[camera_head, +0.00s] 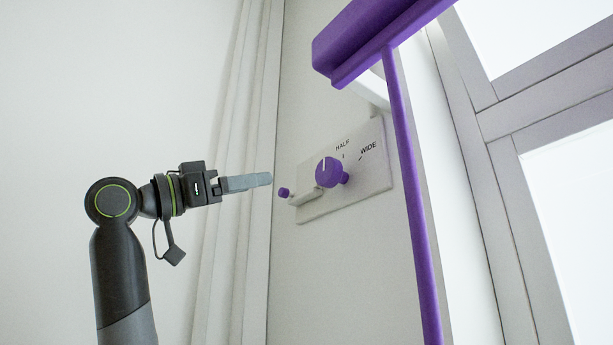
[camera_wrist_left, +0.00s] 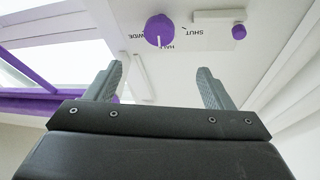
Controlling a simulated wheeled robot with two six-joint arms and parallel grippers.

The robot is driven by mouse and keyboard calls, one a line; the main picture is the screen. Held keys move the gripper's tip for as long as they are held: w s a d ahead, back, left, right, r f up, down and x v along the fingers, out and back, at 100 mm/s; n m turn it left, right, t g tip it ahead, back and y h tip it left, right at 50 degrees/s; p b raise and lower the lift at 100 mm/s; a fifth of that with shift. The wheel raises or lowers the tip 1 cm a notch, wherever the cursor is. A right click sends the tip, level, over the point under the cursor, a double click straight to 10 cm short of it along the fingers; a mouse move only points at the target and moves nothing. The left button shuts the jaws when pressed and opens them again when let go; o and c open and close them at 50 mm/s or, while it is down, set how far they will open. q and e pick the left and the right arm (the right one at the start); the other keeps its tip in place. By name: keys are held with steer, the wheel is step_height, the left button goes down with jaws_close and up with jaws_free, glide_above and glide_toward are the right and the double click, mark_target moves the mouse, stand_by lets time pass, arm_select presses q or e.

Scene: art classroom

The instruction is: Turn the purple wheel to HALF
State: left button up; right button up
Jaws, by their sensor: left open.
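The purple wheel (camera_head: 328,172) sits on a white wall plate (camera_head: 372,172), with HALF and WIDE printed above it in the head view. The white line on its face points nearly straight up, slightly left of the HALF tick. In the left wrist view the wheel (camera_wrist_left: 158,28) is upside down, its line toward the partly covered HALF; SHUT and WIDE also show. My left gripper (camera_head: 266,180) is left of the plate, pointing right, apart from the wheel. Its two fingers (camera_wrist_left: 160,78) are spread and empty in the wrist view. My right gripper is not in view.
A small purple knob (camera_head: 283,192) on a white bar lies left of the wheel, near my fingertips in the picture. A purple rod (camera_head: 410,190) hangs right of the wheel from a purple beam (camera_head: 370,40). A window (camera_head: 560,170) is at right.

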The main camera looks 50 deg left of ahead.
arm_select(q)
steer(key=w, duration=0.2)
steer(key=p, duration=0.4)
glide_toward(323, 171)
steer(key=w+d+r, duration=0.1)
steer(key=w, duration=0.1)
steer(key=p+x, duration=0.1)
steer(key=x, duration=0.1)
steer(key=p+x, duration=0.1)
steer(key=x, duration=0.2)
steer(key=p+x, duration=0.2)
steer(key=shift+w+a, duration=0.25)
steer(key=shift+w, duration=0.05)
steer(key=shift+w+d+r, duration=0.2)
steer(key=shift+w+d, duration=0.1)
steer(key=shift+w, duration=0.25)
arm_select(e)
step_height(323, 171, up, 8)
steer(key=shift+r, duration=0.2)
arm_select(q)
steer(key=shift+a, duration=0.15)
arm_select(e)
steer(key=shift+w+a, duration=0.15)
arm_select(q)
steer(key=c, duration=0.7)
steer(key=shift+c, duration=1.1)
